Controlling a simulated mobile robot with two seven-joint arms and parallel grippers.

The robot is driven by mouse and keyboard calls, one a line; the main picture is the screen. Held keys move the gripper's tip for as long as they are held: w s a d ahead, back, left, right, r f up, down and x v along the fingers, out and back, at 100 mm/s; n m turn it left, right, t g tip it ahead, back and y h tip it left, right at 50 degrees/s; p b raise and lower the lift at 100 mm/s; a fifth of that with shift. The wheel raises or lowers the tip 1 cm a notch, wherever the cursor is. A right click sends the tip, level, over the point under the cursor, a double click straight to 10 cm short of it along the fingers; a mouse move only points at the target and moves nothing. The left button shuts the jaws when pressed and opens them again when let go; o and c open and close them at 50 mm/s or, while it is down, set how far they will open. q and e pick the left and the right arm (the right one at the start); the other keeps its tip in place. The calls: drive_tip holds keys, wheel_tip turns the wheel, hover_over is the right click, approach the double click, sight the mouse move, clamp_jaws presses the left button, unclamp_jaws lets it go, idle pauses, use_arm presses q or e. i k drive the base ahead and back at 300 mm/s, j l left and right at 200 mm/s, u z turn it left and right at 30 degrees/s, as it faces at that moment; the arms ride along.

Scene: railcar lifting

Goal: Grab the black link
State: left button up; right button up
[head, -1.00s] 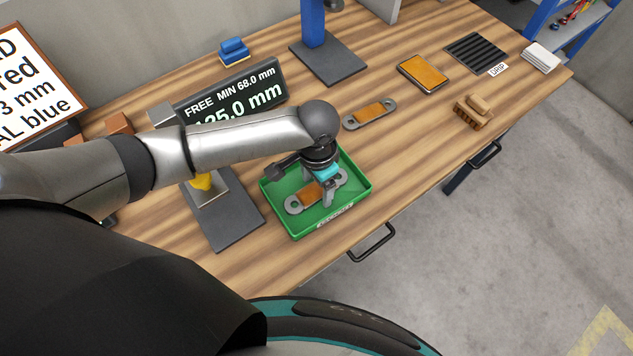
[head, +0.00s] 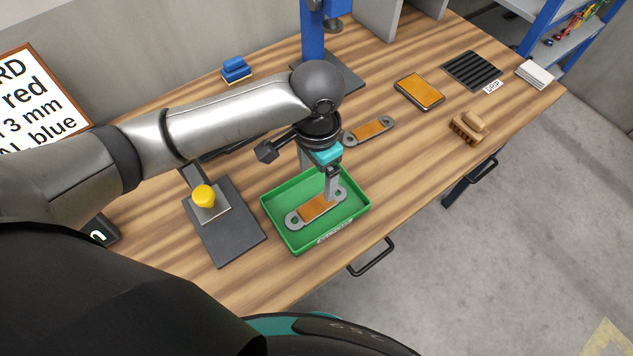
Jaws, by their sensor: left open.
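No plainly black link shows. A grey link with round holed ends and an orange-brown middle (head: 313,208) lies in the green tray (head: 276,227). A similar grey link with an orange-brown middle (head: 369,130) lies on the bench behind the tray. My left gripper (head: 321,184) points down over the tray, above the far right part of the link in it. Its fingers are apart, with nothing seen between them. One finger overlaps the link in the picture; I cannot tell whether it touches. My right gripper is out of view.
A dark stand with a yellow knob (head: 204,196) stands left of the tray. A blue press column (head: 313,38) rises behind my arm. An orange pad (head: 419,90), a black ribbed mat (head: 472,70) and a wooden brush (head: 468,128) lie at the right. Bench right of the tray is clear.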

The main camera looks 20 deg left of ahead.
sight(366, 131)
drive_tip(key=i+l, duration=0.25)
drive_tip(key=l, duration=0.15)
drive_tip(key=i+l, duration=0.2)
drive_tip(key=l, duration=0.15)
drive_tip(key=i+l+u, duration=0.1)
drive_tip(key=i+l, duration=0.15)
drive_tip(key=l, duration=0.15)
